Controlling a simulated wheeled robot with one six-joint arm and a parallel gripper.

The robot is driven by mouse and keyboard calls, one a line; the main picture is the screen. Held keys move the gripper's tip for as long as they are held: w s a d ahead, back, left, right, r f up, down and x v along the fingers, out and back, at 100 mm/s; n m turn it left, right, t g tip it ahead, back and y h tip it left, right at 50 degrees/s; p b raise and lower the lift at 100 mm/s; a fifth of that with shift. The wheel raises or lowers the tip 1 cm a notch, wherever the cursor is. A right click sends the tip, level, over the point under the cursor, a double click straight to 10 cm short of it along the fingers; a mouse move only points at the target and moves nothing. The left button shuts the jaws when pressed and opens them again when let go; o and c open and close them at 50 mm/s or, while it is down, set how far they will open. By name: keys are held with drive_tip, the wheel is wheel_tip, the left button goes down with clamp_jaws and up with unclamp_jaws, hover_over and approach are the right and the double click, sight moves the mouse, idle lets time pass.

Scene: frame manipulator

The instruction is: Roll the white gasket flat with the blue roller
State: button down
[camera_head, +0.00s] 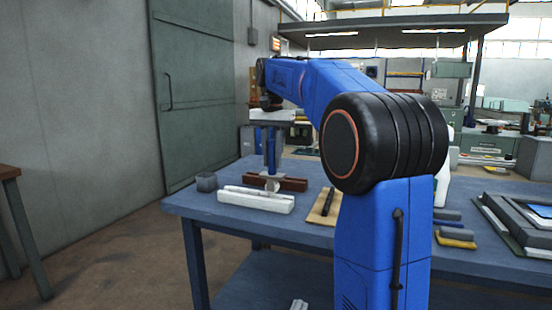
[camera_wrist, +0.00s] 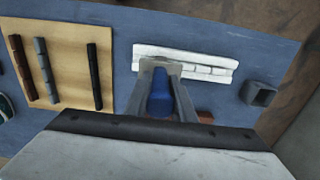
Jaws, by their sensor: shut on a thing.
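My gripper (camera_wrist: 160,108) is shut on the blue roller (camera_wrist: 160,94), whose blue handle stands between the two grey fingers in the wrist view. In the head view the blue roller (camera_head: 270,150) hangs upright below my wrist, its pale lower end close over the white piece. The white gasket (camera_wrist: 200,68) appears as a pale segmented strip along a long white piece on the table; in the head view it shows as a white strip (camera_head: 250,193). The roller's lower end is partly hidden in the wrist view, so I cannot tell whether it touches the gasket.
A small grey open box (camera_wrist: 259,93) sits near the table edge beside the white piece. A reddish-brown bar (camera_head: 292,184) lies behind it. A wooden board (camera_wrist: 72,60) carries black, grey and brown strips. Frames (camera_head: 515,215) lie at the table's right.

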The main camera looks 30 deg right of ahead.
drive_tip(key=shift+w, duration=0.1)
drive_tip(key=shift+w+a+r, duration=0.1)
drive_tip(key=shift+w+a, duration=0.9)
drive_tip(key=shift+w, duration=0.2)
drive_tip(key=shift+w+a, duration=0.95)
drive_tip(key=shift+w, duration=0.3)
drive_tip(key=shift+w+a, duration=1)
drive_tip(key=shift+w, duration=0.25)
drive_tip(key=shift+w+a, duration=0.1)
drive_tip(key=shift+w, duration=0.05)
